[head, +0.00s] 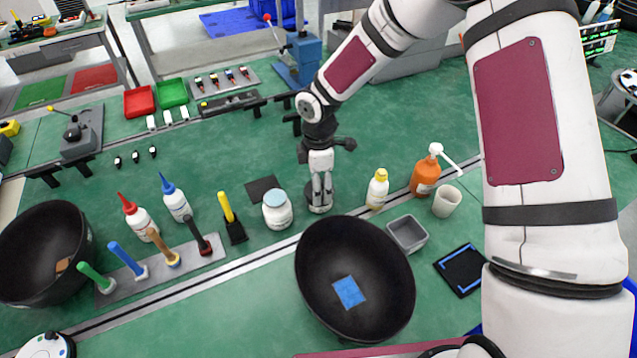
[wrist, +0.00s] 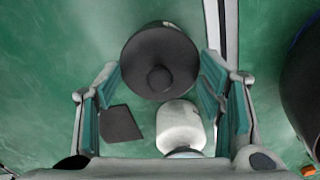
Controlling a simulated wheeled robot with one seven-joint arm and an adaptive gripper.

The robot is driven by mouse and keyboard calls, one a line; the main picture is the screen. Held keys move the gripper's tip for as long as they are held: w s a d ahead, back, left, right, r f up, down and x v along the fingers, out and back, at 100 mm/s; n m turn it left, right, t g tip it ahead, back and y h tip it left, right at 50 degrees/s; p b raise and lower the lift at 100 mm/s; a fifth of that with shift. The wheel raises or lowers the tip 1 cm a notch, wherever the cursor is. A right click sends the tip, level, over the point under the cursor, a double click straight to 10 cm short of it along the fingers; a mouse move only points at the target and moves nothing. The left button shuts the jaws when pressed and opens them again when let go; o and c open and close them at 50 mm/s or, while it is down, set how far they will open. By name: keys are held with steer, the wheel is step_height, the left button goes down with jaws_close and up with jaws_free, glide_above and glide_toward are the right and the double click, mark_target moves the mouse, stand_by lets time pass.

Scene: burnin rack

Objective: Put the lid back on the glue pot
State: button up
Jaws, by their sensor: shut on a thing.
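My gripper (head: 321,203) points down at mid-bench, its fingers shut on a dark round lid.
A dark square pad (head: 263,188) lies behind the white jar. A large black bowl (head: 320,240) stands close in front. A yellow-capped bottle (head: 377,190), orange pump bottle (head: 425,177) and grey tray (head: 408,233) are on the right. Brushes and glue bottles stand left.

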steer(key=o, duration=1)
steer(key=shift+o, duration=0.4)
steer(key=shift+o, duration=1.4)
steer(key=shift+r+p, duration=1.05)
steer(key=shift+r, duration=2.5)
steer(key=shift+c, duration=0.6)
jaws_close()
